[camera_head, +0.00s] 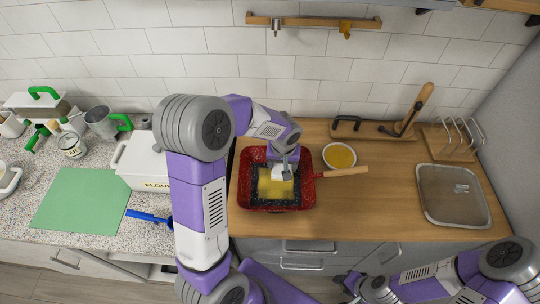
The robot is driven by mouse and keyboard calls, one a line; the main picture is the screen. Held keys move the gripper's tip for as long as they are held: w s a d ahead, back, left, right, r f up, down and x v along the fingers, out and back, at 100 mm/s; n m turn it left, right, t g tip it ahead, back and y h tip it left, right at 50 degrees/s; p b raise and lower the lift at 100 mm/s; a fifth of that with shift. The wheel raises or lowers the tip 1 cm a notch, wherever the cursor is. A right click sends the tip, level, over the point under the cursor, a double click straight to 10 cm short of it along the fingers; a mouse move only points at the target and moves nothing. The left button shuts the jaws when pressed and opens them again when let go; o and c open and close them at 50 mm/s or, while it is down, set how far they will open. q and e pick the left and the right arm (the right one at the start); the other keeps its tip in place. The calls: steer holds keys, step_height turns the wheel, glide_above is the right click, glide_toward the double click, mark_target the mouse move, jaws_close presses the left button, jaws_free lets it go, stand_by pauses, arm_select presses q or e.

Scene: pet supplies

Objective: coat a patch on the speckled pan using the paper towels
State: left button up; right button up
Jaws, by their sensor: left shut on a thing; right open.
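The red speckled pan (243,192) sits on the wooden counter, its wooden handle pointing right. A yellow patch (275,190) lies on its dark inner floor. My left gripper (284,168) reaches down over the pan and is shut on a small white wad that looks like the paper towels (280,174). The wad is at the upper part of the yellow patch; whether it touches the pan floor is hard to tell. A pale bowl with yellow liquid (340,155) stands right of the pan. My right gripper (347,283) is open and empty at the bottom, in front of the counter.
A metal tray (453,195) and a rack (455,138) stand at the right. A wooden board (375,130) lies by the wall. A white flour box (143,165), a green mat (82,200) and a blue-handled tool (148,216) are at left. The counter's front middle-right is clear.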

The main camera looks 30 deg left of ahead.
arm_select(q)
steer(key=shift+r+p, duration=0.6)
steer(key=shift+r, duration=0.65)
